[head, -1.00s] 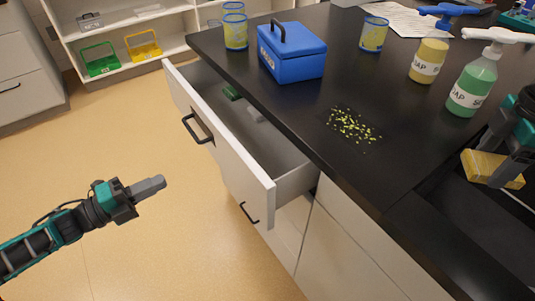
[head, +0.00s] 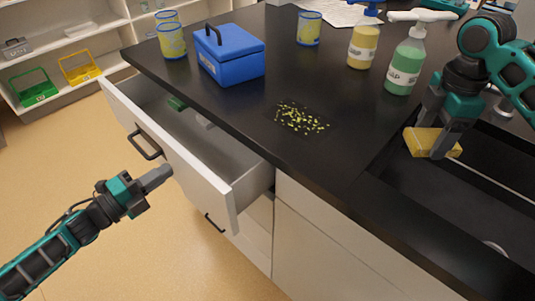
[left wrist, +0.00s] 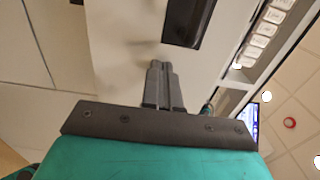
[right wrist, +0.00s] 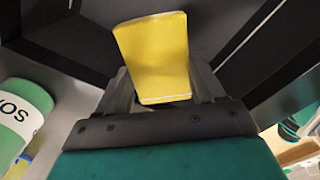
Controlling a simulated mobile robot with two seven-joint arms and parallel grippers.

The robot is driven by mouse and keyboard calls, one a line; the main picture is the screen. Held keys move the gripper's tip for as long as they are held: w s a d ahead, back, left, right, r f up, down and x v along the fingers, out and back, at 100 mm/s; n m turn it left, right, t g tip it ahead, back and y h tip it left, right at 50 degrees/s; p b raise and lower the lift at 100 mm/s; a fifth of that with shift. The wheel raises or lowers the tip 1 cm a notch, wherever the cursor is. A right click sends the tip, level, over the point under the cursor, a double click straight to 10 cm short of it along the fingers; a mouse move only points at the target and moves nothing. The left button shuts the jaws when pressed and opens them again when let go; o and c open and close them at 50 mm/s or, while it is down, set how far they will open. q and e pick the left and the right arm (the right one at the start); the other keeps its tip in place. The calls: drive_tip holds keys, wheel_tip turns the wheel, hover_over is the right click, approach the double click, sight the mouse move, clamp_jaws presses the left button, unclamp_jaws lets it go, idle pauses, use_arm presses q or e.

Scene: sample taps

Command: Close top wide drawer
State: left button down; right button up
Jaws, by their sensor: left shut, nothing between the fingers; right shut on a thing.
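The top wide drawer (head: 190,168) is pulled open below the black counter. Its white front has a dark handle (head: 146,143), and a green item (head: 177,104) and a pale item (head: 204,121) lie inside. My left gripper (head: 157,178) is shut and empty, close in front of the drawer front, right of the handle in the head view; contact cannot be told. In the left wrist view its fingers (left wrist: 162,84) point at a pale surface with a dark part above. My right gripper (head: 440,150) is shut on a yellow sponge (right wrist: 155,55), held over the dark sink.
On the black counter (head: 330,170) stand a blue box (head: 230,62), yellow mesh cups, a yellow soap bottle (head: 362,48) and a green soap bottle (head: 405,68). Green-yellow crumbs (head: 300,118) lie near the front edge. A lower drawer sits beneath. The floor at left is clear.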

use_arm(q)
drive_tip(key=shift+w+d, duration=0.15)
drive_tip(key=shift+w, duration=0.05)
